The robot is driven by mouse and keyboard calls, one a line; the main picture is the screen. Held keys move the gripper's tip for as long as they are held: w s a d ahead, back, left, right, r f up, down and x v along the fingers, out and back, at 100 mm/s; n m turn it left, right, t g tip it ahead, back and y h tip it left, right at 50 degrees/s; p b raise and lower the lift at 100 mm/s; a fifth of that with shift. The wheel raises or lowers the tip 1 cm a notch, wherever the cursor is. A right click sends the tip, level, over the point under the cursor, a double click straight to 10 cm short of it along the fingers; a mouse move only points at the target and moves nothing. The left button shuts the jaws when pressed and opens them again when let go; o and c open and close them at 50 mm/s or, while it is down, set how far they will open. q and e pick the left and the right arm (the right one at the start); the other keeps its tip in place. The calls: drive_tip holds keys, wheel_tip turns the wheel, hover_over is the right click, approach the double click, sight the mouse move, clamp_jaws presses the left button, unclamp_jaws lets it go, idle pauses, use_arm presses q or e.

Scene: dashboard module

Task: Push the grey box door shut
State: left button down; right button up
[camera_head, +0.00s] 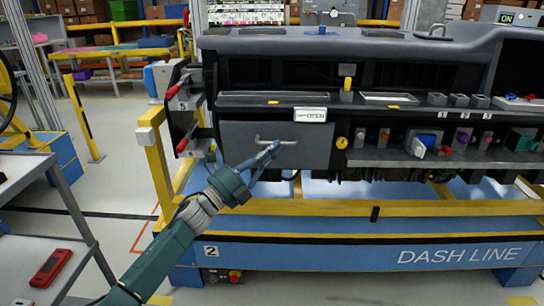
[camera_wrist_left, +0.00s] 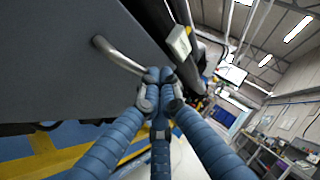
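The grey box door (camera_head: 238,138) is a flat panel low on the left part of the dashboard, with a metal bar handle (camera_head: 291,143). It stands close to upright in the head view; I cannot tell how wide any gap is. My left gripper (camera_head: 275,147) is at the front of the door by the handle, its fingertips together. In the left wrist view the door (camera_wrist_left: 55,65) fills the upper left, and the blue fingers (camera_wrist_left: 158,78) meet at the near end of the handle (camera_wrist_left: 115,52), covering that end. I see nothing clearly held between them. My right gripper is not in view.
A white OPEN label (camera_head: 310,115) sits just above the door. A yellow knob (camera_head: 342,143) is right of it, and a side panel with red levers (camera_head: 178,118) is left. A blue and yellow stand (camera_head: 330,235) carries the dashboard. A grey cart (camera_head: 40,180) stands left.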

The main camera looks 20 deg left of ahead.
use_arm(q)
drive_tip(key=shift+w+a+r, duration=0.15)
drive_tip(key=shift+w+r, duration=0.2)
drive_tip(key=shift+w, duration=0.25)
drive_tip(key=shift+f, duration=0.1)
